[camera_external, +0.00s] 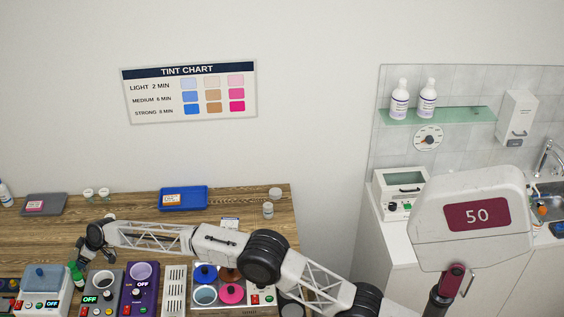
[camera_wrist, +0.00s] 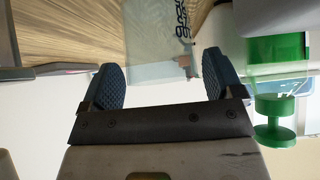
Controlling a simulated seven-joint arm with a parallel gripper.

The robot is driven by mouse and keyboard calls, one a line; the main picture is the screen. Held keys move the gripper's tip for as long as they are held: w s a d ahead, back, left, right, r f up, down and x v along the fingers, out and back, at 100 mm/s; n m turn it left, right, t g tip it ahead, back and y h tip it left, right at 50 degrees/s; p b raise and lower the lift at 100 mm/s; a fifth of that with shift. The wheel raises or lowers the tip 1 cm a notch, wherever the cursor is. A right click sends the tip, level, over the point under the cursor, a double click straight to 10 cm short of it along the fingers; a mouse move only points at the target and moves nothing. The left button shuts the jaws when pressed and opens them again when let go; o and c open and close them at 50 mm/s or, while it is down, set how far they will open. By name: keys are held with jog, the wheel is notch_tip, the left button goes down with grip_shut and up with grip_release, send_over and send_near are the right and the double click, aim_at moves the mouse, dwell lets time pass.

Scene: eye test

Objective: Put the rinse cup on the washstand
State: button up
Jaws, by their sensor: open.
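The washstand (camera_external: 393,236) is the white unit at the right of the external view, with a sink and tap set into its far right end. I cannot make out for sure which vessel is the rinse cup. My gripper (camera_wrist: 161,72) is open, its two blue ribbed pads apart in the wrist view with nothing clearly held between them. In the external view it hangs low over the left part of the wooden bench (camera_external: 40,232), by a small green bottle (camera_external: 77,275). Its fingertips there are hard to see.
The bench front is crowded with devices, including a purple one (camera_external: 153,296) with a cup-like top. A blue tray (camera_external: 197,197) lies at the bench back. A white box device (camera_external: 402,183) stands on the washstand. A green spool-shaped thing (camera_wrist: 274,116) is right of my pads.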

jog(key=shift+x, duration=0.8)
jog(key=c, duration=0.7)
jog(key=shift+r, duration=0.1)
jog(key=shift+r, duration=4.9)
